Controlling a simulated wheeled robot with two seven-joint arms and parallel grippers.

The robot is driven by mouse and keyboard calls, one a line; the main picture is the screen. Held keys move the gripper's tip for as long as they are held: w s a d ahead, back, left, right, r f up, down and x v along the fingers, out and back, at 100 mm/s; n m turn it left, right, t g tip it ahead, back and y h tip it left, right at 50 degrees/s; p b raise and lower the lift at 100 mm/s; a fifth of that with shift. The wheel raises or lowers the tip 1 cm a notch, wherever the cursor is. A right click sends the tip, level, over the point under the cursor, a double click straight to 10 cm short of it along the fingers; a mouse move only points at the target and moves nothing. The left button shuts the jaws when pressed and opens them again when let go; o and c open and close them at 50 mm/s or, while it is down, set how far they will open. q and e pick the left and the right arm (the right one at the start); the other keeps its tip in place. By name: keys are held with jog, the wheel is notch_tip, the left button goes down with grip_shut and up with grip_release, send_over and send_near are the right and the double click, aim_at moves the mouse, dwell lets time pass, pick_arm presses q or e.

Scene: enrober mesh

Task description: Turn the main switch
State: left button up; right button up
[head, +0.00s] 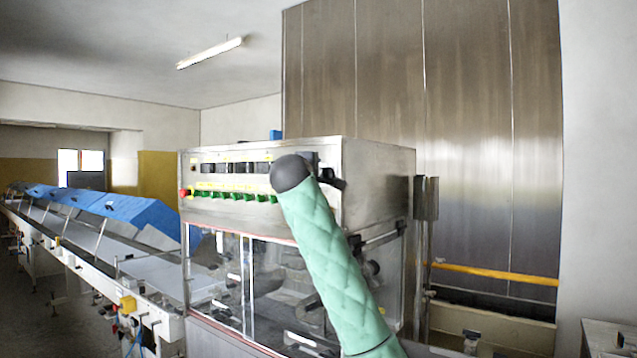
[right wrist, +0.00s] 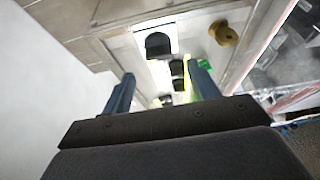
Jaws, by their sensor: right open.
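The steel machine's control panel (head: 228,172) is in the middle of the head view, with a red button at its left end and rows of black and green switches. My right arm reaches up in front of its right end and hides part of it. In the right wrist view, a black rounded switch (right wrist: 158,45) sits on a white plate, beside a brass-coloured knob (right wrist: 223,32). I cannot tell for sure which is the main switch. My right gripper (right wrist: 160,84) is open and empty, its blue fingers apart, short of the panel. My left gripper is out of view.
Clear guard panels (head: 217,270) stand below the control panel. A conveyor with blue covers (head: 135,208) runs off to the left. A tall steel wall (head: 465,150) and a yellow bar (head: 495,273) are behind on the right.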

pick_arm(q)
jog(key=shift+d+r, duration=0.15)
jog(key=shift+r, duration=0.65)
pick_arm(e)
jog(key=shift+s+a, duration=0.2)
jog(key=shift+s, duration=0.5)
